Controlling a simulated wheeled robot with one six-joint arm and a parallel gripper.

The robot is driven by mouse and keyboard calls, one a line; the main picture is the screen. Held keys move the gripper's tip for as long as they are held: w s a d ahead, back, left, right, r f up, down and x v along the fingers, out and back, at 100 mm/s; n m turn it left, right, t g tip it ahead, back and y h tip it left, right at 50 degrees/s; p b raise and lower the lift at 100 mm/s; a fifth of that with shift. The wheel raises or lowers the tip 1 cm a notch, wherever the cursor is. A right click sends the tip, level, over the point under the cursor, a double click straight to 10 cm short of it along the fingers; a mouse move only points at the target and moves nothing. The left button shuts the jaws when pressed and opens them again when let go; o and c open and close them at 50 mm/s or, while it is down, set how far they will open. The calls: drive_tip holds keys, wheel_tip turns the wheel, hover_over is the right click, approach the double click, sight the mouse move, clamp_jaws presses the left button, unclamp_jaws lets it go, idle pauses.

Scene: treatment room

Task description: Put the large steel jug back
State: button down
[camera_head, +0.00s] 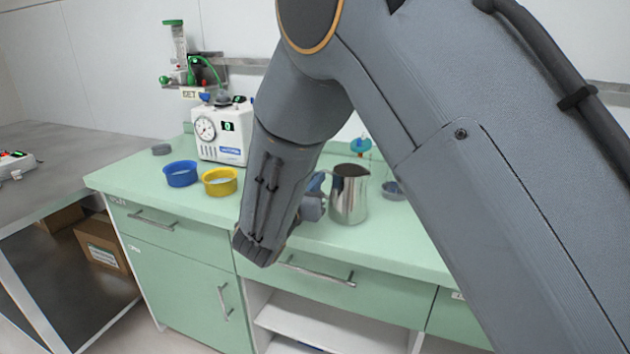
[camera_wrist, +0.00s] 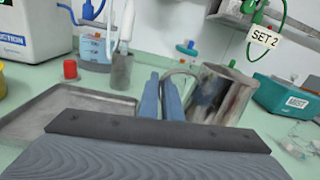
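The large steel jug (camera_head: 350,195) is upright over the green counter, right of my gripper in the head view. In the wrist view the jug (camera_wrist: 222,95) is right of my fingers, its handle curving toward them. My gripper (camera_head: 313,198) is partly hidden behind my own arm in the head view. In the wrist view the blue fingers of my gripper (camera_wrist: 162,97) are close together at the handle and look shut on it. The exact contact is small and unclear. I cannot tell whether the jug's base touches the counter.
A blue bowl (camera_head: 181,174) and a yellow bowl (camera_head: 220,182) stand left on the counter (camera_head: 140,183), before a white machine (camera_head: 222,133).

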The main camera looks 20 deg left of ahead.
drive_tip(key=shift+f, duration=0.1)
drive_tip(key=c, duration=2.3)
unclamp_jaws()
drive_tip(key=o, duration=0.4)
drive_tip(key=shift+c, duration=0.2)
drive_tip(key=shift+s, duration=0.2)
drive_tip(key=s, duration=0.4)
drive_tip(key=s+b, duration=0.1)
drive_tip(key=s, duration=0.2)
drive_tip(key=s+a, duration=0.1)
drive_tip(key=s, duration=0.3)
drive_tip(key=shift+s+a+b, duration=0.1)
drive_tip(key=shift+s+b, duration=0.2)
drive_tip(key=shift+b, duration=0.1)
